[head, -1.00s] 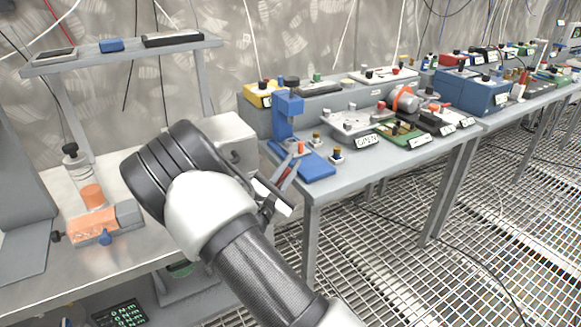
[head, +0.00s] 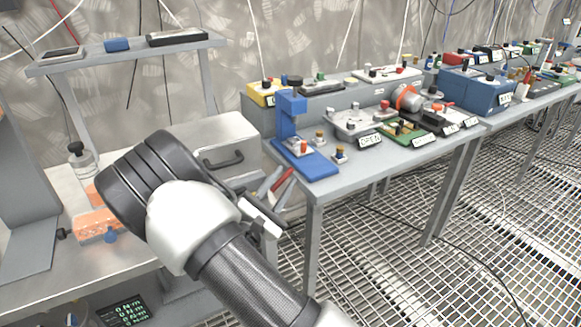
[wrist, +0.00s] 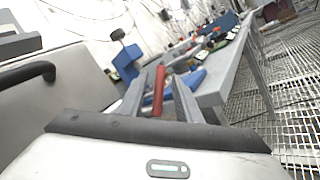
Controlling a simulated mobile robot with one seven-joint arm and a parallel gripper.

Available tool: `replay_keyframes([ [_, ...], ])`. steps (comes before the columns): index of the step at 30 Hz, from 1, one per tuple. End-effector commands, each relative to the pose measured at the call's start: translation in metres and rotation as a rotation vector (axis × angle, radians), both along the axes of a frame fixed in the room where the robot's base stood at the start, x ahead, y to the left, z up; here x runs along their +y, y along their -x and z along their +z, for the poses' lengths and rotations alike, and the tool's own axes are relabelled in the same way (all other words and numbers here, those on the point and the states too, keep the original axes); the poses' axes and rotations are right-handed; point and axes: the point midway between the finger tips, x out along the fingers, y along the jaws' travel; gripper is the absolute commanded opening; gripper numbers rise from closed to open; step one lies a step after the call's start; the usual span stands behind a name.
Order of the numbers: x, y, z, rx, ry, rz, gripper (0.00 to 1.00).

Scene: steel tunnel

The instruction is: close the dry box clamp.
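My gripper (head: 275,187) is in front of the middle table's left end, its two grey fingers spread apart. A red strip (wrist: 158,90) shows between the fingers; I cannot tell whether it is a gripper part or a separate piece. A grey box with a black handle (head: 222,161) stands behind my wrist. The handle also shows at the left of the wrist view (wrist: 28,72). A flat grey unit (head: 352,124) with knobs, tagged "OPEN", sits on the middle table, apart from the gripper. I cannot make out for certain which piece is the dry box clamp.
A blue stand (head: 291,125) on a blue base is just beyond the fingers. A green board (head: 408,133) and a blue box (head: 477,92) stand further right. An orange block (head: 96,226) lies on the left bench. The grated floor (head: 390,270) at right is mostly open.

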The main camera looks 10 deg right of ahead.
Motion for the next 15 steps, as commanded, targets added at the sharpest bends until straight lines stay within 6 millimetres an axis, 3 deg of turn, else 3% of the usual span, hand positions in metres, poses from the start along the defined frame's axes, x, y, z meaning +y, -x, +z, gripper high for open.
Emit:
replay_keyframes([
  [9, 0.047, 0.057, -0.015, 0.003, 0.002, 0.004, 0.31],
  [15, 0.063, 0.077, -0.021, 0.001, 0.000, 0.002, 0.31],
])
